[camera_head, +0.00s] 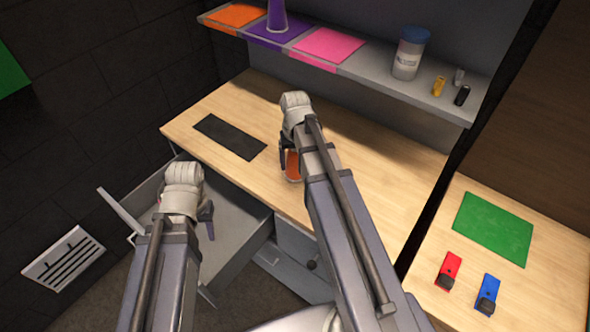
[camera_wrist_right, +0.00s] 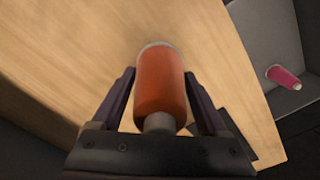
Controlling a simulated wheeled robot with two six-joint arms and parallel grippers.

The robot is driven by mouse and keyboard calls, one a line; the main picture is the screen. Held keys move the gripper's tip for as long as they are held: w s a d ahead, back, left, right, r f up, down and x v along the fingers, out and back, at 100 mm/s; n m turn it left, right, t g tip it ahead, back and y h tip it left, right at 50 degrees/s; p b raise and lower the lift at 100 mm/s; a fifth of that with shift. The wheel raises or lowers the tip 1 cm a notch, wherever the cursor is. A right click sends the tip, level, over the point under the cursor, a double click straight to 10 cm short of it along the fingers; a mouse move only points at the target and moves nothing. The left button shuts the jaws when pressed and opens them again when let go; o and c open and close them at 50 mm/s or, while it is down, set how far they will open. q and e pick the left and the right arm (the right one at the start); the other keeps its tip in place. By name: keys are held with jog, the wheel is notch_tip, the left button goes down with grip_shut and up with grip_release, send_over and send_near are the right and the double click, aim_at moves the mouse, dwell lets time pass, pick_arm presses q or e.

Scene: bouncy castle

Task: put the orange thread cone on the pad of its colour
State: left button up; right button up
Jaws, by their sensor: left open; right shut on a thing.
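The orange thread cone (camera_wrist_right: 161,88) is between the fingers of my right gripper (camera_wrist_right: 160,95) in the right wrist view, which is shut on it. In the head view the orange cone (camera_head: 292,165) shows partly behind my right arm, over the wooden desk top. The orange pad (camera_head: 235,15) is at the left end of the shelf above the desk, bare. My left gripper (camera_head: 183,212) is open and empty over the pulled-out drawer. Its fingers are partly hidden by the arm.
On the shelf, a purple cone (camera_head: 277,14) stands on the purple pad (camera_head: 261,37), beside a bare pink pad (camera_head: 328,44). A lidded jar (camera_head: 408,55) and small items stand right. A pink cone (camera_wrist_right: 284,77) lies in the grey drawer (camera_head: 232,222). A dark mat (camera_head: 230,137) lies on the desk.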

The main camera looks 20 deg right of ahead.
pick_arm(q)
jog(key=shift+f+b, duration=0.65)
jog(key=shift+f, duration=0.5)
pick_arm(e)
jog(key=shift+f, duration=1.2)
pick_arm(q)
jog(key=shift+f, duration=0.1)
pick_arm(e)
jog(key=shift+f, duration=0.2)
jog(key=o, duration=1.5)
jog(key=shift+r, duration=0.1)
jog(key=shift+r, duration=0.15)
pick_arm(q)
notch_tip(320, 180, up, 12)
jog(key=p, duration=1.2)
pick_arm(e)
notch_tip(320, 180, up, 12)
